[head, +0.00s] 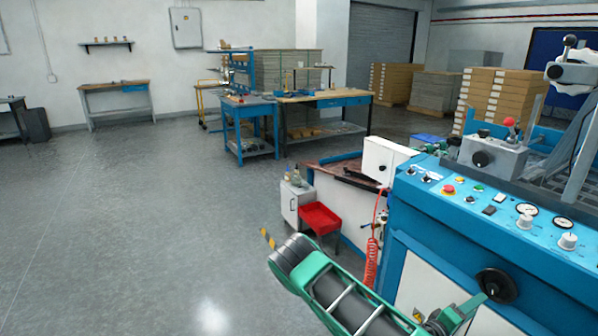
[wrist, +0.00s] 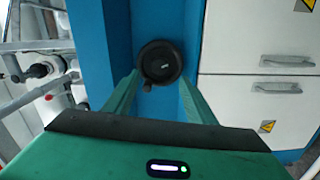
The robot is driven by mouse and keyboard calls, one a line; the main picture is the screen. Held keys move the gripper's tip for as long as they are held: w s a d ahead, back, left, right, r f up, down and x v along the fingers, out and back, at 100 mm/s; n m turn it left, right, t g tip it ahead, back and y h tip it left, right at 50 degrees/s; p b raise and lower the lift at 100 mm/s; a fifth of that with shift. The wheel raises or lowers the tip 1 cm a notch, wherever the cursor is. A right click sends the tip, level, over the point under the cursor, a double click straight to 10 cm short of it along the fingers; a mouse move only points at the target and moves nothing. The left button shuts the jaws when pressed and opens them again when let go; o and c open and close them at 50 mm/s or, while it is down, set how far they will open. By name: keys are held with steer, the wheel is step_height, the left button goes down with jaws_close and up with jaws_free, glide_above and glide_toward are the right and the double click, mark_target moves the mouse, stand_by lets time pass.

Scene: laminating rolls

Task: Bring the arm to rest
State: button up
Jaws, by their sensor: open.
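My arm (head: 345,298), green and dark grey, reaches across the lower part of the head view toward the blue machine (head: 450,212). My gripper (head: 472,304) is at the machine's front, just left of and below a black handwheel (head: 497,285). In the wrist view, the two green fingers of my gripper (wrist: 158,82) stand apart, with the black handwheel (wrist: 160,62) showing between and beyond their tips. Nothing is clearly held. I cannot tell whether the fingers touch the wheel.
The machine's control panel (head: 500,205) has buttons, dials and knobs above my gripper. A red tray (head: 320,218) and a coiled red hose (head: 371,262) are beside the machine. Blue workbenches (head: 325,98) stand farther back. The grey floor (head: 130,220) at left is clear.

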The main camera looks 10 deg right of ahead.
steer(key=s+r+m+g+y, duration=0.65)
steer(key=s+m+g, duration=0.35)
steer(key=s, duration=0.2)
steer(key=s+a+r+t+y, duration=0.2)
steer(key=s+a+r+y, duration=0.3)
steer(key=a+r, duration=0.3)
steer(key=s+a+r+n+t+y, duration=0.1)
steer(key=s+a+r+y, duration=0.4)
steer(key=r, duration=0.5)
steer(key=s+a+t, duration=0.1)
steer(key=a, duration=0.1)
steer(key=shift+a, duration=0.35)
steer(key=shift+w+y, duration=0.1)
steer(key=shift+y, duration=0.15)
steer(key=shift+w+f, duration=0.15)
steer(key=shift+w, duration=0.35)
